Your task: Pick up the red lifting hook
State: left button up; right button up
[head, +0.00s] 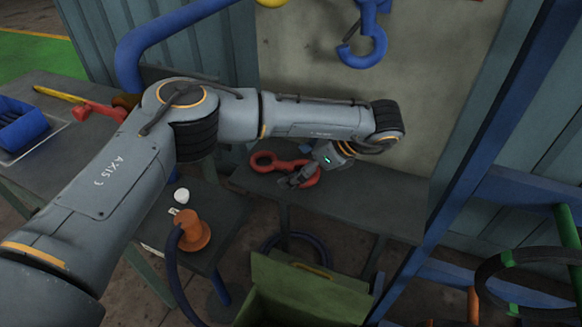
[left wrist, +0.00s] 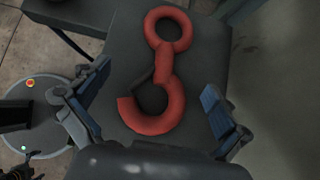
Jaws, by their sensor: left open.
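The red lifting hook (head: 312,177) lies on a dark grey bench (head: 345,205) against the wall in the head view, partly hidden by my left gripper. In the left wrist view the hook (left wrist: 174,100) shows whole, with its round eye at the top and its curved hook at the bottom. My left gripper (head: 290,183) is over the hook in the head view. In the left wrist view its fingers (left wrist: 155,98) are spread wide, one on each side of the hook, with nothing between them touching it. My right gripper is not in view.
A blue hook (head: 365,50) hangs above the bench. A green box (head: 300,295) stands open on the floor in front. Blue frame beams (head: 480,150) rise at the right.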

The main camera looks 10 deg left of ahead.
pick_arm(q)
jog(key=shift+d, duration=0.1)
jog(key=c, duration=1.8)
jog(key=shift+r, duration=0.1)
